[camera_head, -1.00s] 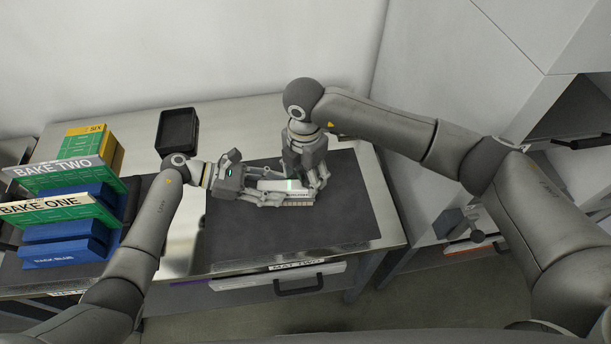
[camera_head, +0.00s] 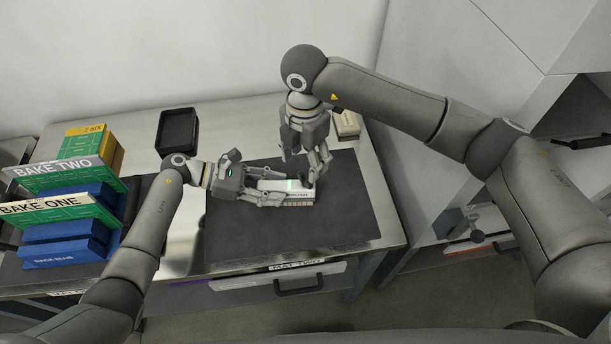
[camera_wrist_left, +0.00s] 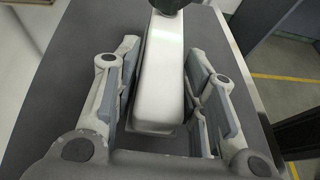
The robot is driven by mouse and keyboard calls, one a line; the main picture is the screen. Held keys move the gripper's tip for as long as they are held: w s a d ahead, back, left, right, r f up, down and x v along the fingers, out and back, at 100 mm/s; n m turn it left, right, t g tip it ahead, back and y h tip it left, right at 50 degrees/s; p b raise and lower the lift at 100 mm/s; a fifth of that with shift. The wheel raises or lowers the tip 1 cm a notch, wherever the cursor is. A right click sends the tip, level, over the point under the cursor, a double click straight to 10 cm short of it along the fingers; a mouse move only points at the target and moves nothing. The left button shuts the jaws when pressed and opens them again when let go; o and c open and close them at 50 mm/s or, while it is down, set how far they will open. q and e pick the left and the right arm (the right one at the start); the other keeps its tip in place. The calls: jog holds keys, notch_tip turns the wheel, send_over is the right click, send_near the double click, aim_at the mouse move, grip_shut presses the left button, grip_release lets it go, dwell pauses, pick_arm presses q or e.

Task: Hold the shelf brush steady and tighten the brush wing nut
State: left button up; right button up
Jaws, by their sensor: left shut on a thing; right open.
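The shelf brush (camera_head: 299,195) is a white block with a small printed label and bristles along its lower edge, lying on the dark mat. My left gripper (camera_head: 276,193) is shut on its left part. In the left wrist view the brush's white body (camera_wrist_left: 160,85) lies between the two fingers. A dark round part (camera_wrist_left: 170,4) shows at that view's top edge; I cannot tell whether it is the wing nut. My right gripper (camera_head: 316,172) is open above the brush's right end, pointing down. The wing nut cannot be made out in the head view.
The dark mat (camera_head: 240,235) is clear in front of the brush. A black tray (camera_head: 178,130) stands at the back. Stacked blue, green and yellow boxes (camera_head: 65,235) fill the left. A pale block (camera_head: 347,124) stands behind my right gripper. Grey cabinets (camera_head: 440,130) stand at right.

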aim_at(305, 177)
notch_tip(305, 177, up, 12)
dwell(0.5)
dwell(0.5)
pick_arm(q)
jog(key=o, duration=1.2)
jog(key=shift+a, duration=0.1)
jog(key=v, duration=1.1)
jog(key=shift+a+r, duration=0.25)
jog(key=shift+a, duration=0.1)
